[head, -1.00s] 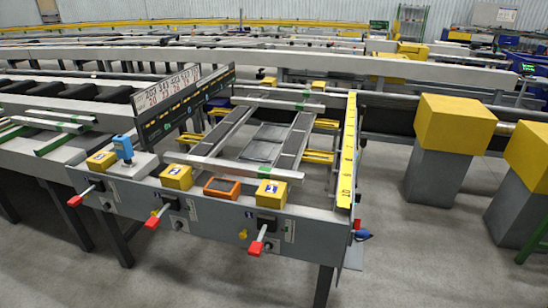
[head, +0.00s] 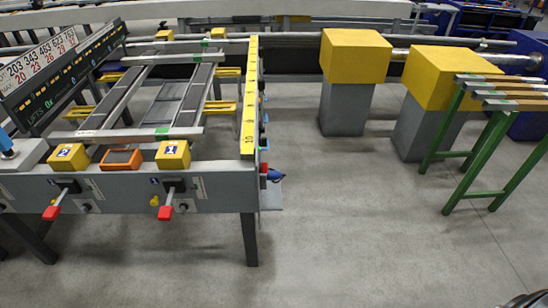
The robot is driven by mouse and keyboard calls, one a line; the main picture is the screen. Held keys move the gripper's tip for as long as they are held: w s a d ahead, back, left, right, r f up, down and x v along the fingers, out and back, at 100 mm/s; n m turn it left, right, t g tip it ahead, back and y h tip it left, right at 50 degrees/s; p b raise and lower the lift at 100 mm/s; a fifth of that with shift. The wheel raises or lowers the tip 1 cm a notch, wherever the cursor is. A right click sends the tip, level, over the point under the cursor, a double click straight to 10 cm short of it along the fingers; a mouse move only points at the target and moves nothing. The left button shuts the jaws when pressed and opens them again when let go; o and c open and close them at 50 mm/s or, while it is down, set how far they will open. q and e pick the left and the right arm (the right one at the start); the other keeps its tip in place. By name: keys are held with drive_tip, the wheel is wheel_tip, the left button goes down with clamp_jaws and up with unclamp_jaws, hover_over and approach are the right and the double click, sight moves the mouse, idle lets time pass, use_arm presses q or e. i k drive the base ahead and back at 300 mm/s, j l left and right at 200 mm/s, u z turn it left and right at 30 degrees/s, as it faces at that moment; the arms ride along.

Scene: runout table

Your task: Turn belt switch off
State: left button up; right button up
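The runout table's grey front panel (head: 130,195) fills the lower left of the head view. It carries levers with red grips, one below the yellow block marked 2 (head: 68,158) and one below the yellow block marked 1 (head: 173,154). The left lever's red grip (head: 51,213) and the right lever's red grip (head: 165,213) both point down and outward. A blue knob-like part (head: 275,176) and smaller coloured parts sit on the table's right side. I cannot tell which control is the belt switch. Neither gripper is in view.
Open concrete floor (head: 340,230) lies right of the table. Two grey pillars with yellow tops (head: 356,55) and (head: 452,75) stand beyond it. A green-legged rack (head: 480,150) stands at the right. An orange-framed device (head: 122,158) sits between the numbered blocks.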

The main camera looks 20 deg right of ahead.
sight(263, 167)
drive_tip(key=l, duration=1)
drive_tip(key=u, duration=0.35)
drive_tip(key=i+l+u, duration=0.15)
drive_tip(key=u, duration=0.25)
drive_tip(key=i+l+u, duration=0.1)
drive_tip(key=l+u, duration=0.15)
drive_tip(key=u, duration=0.15)
drive_tip(key=i+l+u, duration=0.1)
drive_tip(key=l+u, duration=0.15)
drive_tip(key=u, duration=0.15)
drive_tip(key=l+u, duration=0.25)
drive_tip(key=u, duration=0.15)
drive_tip(key=i+l, duration=0.05)
